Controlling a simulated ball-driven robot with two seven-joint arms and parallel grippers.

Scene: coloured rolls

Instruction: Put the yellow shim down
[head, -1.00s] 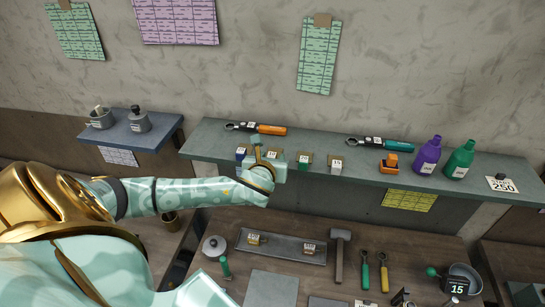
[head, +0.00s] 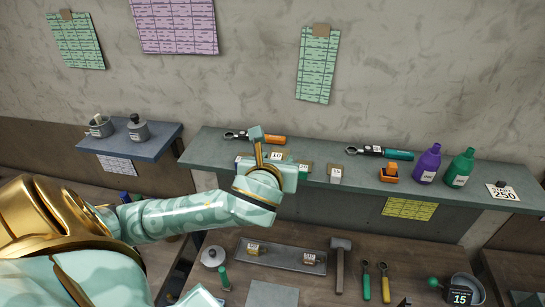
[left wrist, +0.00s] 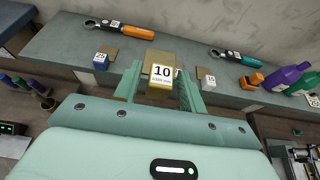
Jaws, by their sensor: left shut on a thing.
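My left gripper (head: 280,165) is over the grey shelf (head: 220,150), with its back hiding most of what it holds in the head view. In the left wrist view the gripper (left wrist: 160,88) is shut on the yellow shim (left wrist: 159,88), a small block with a white label reading 10. The shim sits upright between the two green fingers. A tan pad (left wrist: 152,58) shows just behind it. I cannot tell whether the shim touches the shelf.
A blue shim (left wrist: 100,62) stands to the left and a grey shim (head: 335,173) to the right. Orange-handled (head: 274,139) and teal-handled (head: 398,155) wrenches lie behind. An orange block (head: 389,174) and purple (head: 428,165) and green (head: 459,168) bottles stand farther right.

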